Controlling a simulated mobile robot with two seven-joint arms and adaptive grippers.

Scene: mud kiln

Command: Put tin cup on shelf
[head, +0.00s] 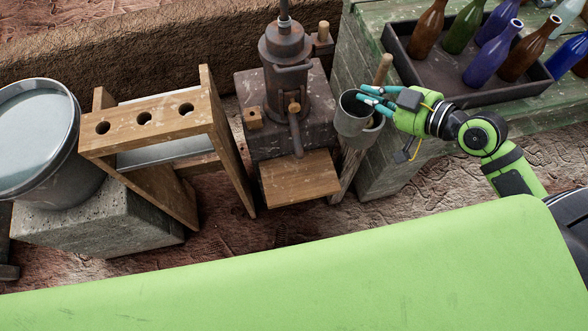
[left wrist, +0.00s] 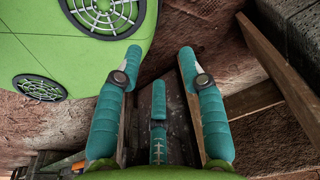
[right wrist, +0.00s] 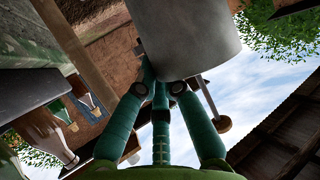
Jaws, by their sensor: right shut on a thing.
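The grey tin cup (head: 350,121) is held up by my right gripper (head: 373,101) just right of the iron pump. Its dark open mouth faces up in the head view. In the right wrist view the cup (right wrist: 190,38) fills the top middle, with the teal fingers (right wrist: 160,92) against it. A small wooden shelf board (head: 300,178) sits low in front of the pump and is bare. A wooden stand with three round holes (head: 150,128) is left of it. My left gripper (left wrist: 159,55) is open and empty in the left wrist view; the head view does not show it.
The iron pump (head: 286,75) stands between stand and cup. A wooden post (head: 348,172) with a dark holder and stick is close behind the cup. A tray (head: 440,82) of several bottles lies at right. A large metal bucket (head: 62,180) stands on a stone block at left.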

